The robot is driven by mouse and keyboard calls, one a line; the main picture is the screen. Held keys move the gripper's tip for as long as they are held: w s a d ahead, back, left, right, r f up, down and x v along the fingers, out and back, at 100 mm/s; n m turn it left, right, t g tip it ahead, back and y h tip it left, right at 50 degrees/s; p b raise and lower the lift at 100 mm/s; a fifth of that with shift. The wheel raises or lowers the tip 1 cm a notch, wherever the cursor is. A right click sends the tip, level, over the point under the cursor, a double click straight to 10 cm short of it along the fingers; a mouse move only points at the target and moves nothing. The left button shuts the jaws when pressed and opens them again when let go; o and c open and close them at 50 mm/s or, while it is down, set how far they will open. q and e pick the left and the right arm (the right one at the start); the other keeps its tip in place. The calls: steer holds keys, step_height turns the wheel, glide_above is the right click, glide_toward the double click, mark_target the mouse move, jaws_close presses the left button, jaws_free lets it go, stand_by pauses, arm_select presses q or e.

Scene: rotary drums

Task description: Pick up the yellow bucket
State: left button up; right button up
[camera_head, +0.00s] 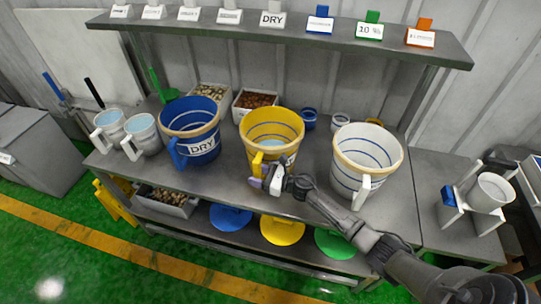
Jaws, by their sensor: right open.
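The yellow bucket (283,122) stands upright on the grey workbench, in the middle between a blue bucket and a white bucket. Its inside shows ring lines and a pale blue bottom. Its handle (257,160) faces the front edge of the bench. My right gripper (263,176) reaches in from the lower right and is at the front of the bucket, by the lower part of the handle. It is open. Its fingers are small in view and partly overlap the handle; I cannot tell if they touch it. My left gripper is not in view.
The blue bucket (193,121) marked DRY is left, the white bucket (365,155) right. Two white jugs (143,131) stand far left. Bins of nuts (254,100) are behind. A shelf (250,28) with label cards overhangs the back. Colored lids (282,229) lie below.

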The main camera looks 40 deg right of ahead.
jaws_close()
stand_by(0.3)
stand_by(1.0)
steer(key=shift+r, duration=0.3)
